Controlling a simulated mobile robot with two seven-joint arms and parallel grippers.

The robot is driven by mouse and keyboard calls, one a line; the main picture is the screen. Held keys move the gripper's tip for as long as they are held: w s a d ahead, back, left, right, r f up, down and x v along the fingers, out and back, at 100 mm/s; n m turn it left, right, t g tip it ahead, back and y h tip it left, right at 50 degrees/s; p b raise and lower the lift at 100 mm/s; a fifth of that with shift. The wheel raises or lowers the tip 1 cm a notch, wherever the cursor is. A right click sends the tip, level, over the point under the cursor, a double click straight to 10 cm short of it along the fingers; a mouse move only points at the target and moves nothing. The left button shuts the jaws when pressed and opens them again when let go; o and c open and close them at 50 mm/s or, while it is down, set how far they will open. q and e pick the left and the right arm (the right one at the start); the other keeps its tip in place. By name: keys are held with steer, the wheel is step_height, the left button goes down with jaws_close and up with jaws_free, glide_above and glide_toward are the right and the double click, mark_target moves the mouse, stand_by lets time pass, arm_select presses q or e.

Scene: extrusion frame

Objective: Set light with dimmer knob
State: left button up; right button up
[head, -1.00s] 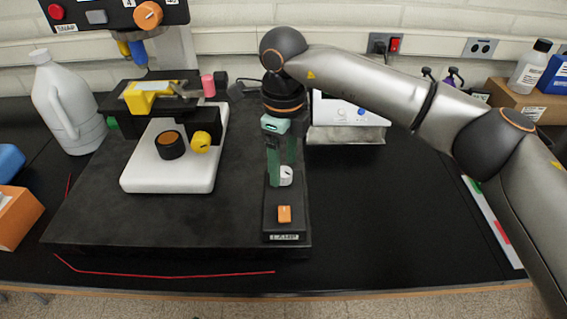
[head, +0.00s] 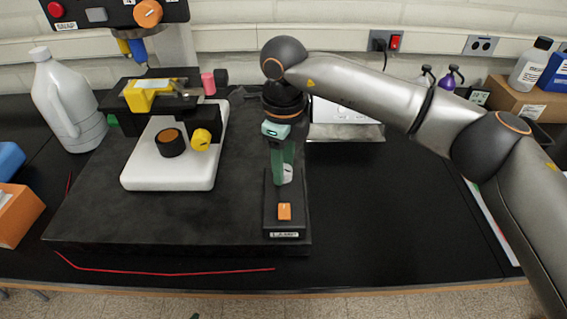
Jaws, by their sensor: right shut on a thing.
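A dark lamp control box (head: 270,220) labelled LAMP lies on the black board. It carries a white dimmer knob (head: 288,173) toward its back and an orange rocker switch (head: 284,211) nearer the front. My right gripper (head: 283,178) points down from above and is shut on the white knob. Its green fingers hide most of the knob, and I cannot read the knob's setting. Only a tiny green sliver at the bottom edge may be my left gripper (head: 195,317); its jaws cannot be made out.
A white-based fixture (head: 135,178) with black and yellow knobs stands left of the lamp box. A white jug (head: 67,105) is at the far left. A white-fronted panel (head: 345,130) stands behind to the right. The black bench right of the box is clear.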

jaws_close()
steer(key=shift+m, duration=0.4)
steer(key=m+b, duration=0.2)
steer(key=m, duration=0.1)
steer(key=shift+f+m, duration=0.1)
steer(key=shift+m, duration=0.3)
steer(key=m+b, duration=0.2)
steer(key=m, duration=0.1)
steer(key=shift+m+b, duration=0.4)
steer(key=shift+m, duration=1.2)
steer(key=o, duration=1)
jaws_free()
